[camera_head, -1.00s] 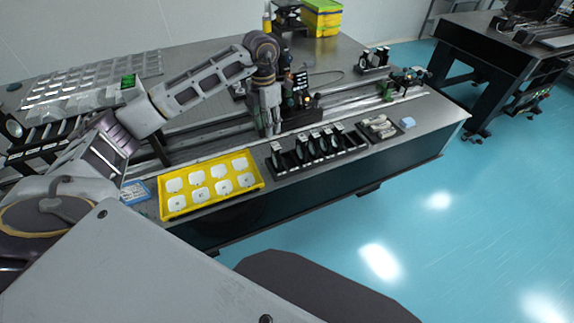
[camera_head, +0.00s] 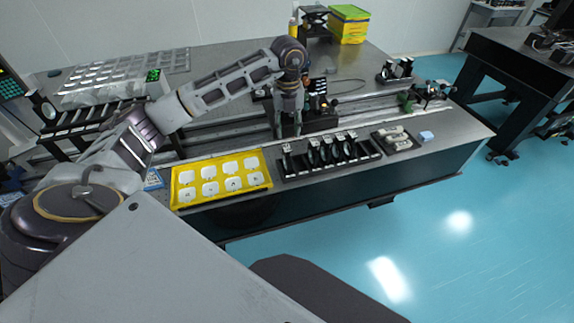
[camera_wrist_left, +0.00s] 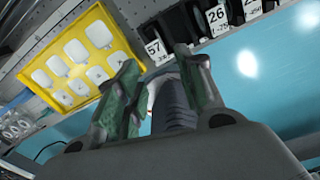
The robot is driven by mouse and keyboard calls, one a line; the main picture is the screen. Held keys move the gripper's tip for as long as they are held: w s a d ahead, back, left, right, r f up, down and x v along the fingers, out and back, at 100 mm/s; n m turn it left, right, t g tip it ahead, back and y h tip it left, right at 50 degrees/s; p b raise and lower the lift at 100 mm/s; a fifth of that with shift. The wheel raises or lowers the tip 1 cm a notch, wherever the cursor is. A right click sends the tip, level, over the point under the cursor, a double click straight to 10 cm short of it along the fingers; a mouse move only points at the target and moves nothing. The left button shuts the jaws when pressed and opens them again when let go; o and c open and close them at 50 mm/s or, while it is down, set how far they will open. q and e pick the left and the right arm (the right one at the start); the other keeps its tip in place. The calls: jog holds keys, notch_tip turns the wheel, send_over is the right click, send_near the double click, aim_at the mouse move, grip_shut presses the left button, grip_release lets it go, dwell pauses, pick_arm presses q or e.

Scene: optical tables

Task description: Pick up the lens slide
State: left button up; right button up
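Several lens slides (camera_head: 325,153) stand upright in a row in a black rack at the table's front edge. In the wrist view, a slide with number tag 57 (camera_wrist_left: 154,47) is just beyond the fingertips, and tags 26 (camera_wrist_left: 217,15) and 21 (camera_wrist_left: 250,8) are farther right. My left gripper (camera_head: 288,134) points down at the rack's left end, by the leftmost slide. Its fingers are apart in the wrist view (camera_wrist_left: 160,70), with no slide visibly held. Whether a fingertip touches the slide cannot be told. My right gripper is not in view.
A yellow tray (camera_head: 176,190) with white pieces lies left of the rack. A dark tray (camera_head: 379,137) and a light-blue block (camera_head: 426,136) lie to its right. Rails with optical mounts (camera_head: 405,102) run behind. Yellow-green boxes (camera_head: 348,24) stand at the back.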

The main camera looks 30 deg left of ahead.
aim_at(287, 148)
pick_arm(q)
jog(key=shift+n, duration=1.2)
jog(key=shift+f, duration=0.55)
notch_tip(287, 148, down, 6)
jog(key=shift+f, duration=0.8)
jog(key=shift+a+f+p, duration=0.1)
jog(key=shift+f+p, duration=0.25)
jog(key=shift+f, duration=0.1)
notch_tip(287, 148, down, 4)
jog(key=shift+a+r+p, duration=0.15)
jog(key=shift+r+p, duration=0.05)
jog(key=shift+p, duration=0.1)
jog(key=shift+f, duration=0.3)
jog(key=c, duration=0.5)
grip_shut()
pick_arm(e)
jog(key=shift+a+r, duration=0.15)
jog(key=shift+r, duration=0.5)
